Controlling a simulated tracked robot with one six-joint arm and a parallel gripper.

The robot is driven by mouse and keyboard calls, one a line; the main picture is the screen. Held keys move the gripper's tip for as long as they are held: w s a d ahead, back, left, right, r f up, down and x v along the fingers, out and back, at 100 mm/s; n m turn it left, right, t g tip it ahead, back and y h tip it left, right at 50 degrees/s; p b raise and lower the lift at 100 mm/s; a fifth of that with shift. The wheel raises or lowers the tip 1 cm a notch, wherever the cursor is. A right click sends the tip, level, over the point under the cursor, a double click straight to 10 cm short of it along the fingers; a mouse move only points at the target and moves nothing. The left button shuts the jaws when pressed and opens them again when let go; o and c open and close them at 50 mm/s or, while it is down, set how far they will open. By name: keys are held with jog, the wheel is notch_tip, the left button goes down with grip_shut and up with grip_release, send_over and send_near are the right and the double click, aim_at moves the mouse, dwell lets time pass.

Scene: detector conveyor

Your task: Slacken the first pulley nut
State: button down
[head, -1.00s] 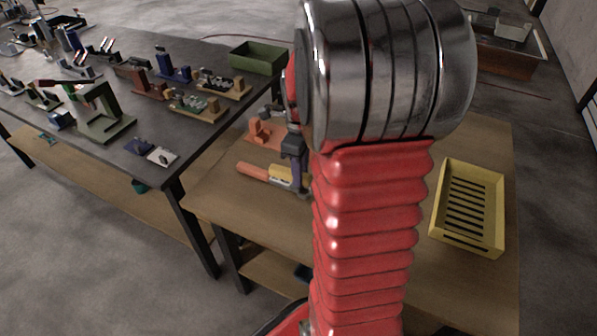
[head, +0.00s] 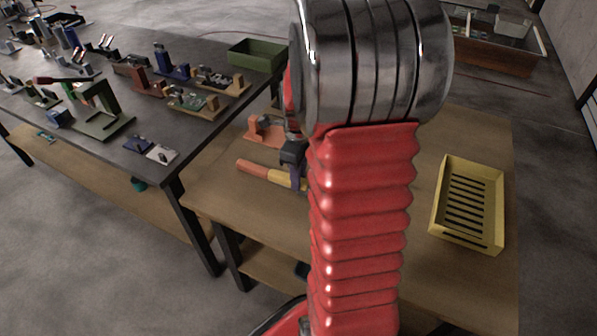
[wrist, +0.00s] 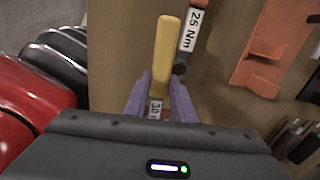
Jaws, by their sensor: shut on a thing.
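My gripper (wrist: 161,88) has its two purple fingers closed around a yellow-handled tool (wrist: 163,50) with a white label, partly readable as "30". The handle points away from my gripper, and its other end is hidden by my gripper. Beside it on the wooden table lies an orange-handled tool (wrist: 196,6) labelled "25 Nm". In the head view, the orange handle (head: 251,170) and the yellow handle (head: 279,178) show left of my arm. My gripper (head: 295,178) is mostly hidden there behind my red arm. I cannot identify the first pulley nut in either view.
An orange stand (head: 265,133) is on the wooden table (head: 215,200) behind the tools. A yellow slotted tray (head: 436,225) is at the right. The dark bench (head: 60,125) at left bears several fixtures and a green bin (head: 256,54).

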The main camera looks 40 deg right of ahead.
jog(key=shift+f, duration=2.1)
jog(key=c, duration=2.1)
grip_release()
grip_shut()
jog(key=shift+a, duration=0.1)
jog(key=shift+s+a+n, duration=0.6)
jog(key=shift+a+n, duration=0.25)
jog(key=shift+n, duration=0.05)
jog(key=shift+s+a, duration=0.1)
jog(key=shift+a, duration=0.05)
jog(key=shift+s+a+n, duration=0.7)
jog(key=shift+a+n, duration=0.1)
jog(key=shift+n, duration=0.1)
jog(key=shift+s+a, duration=0.15)
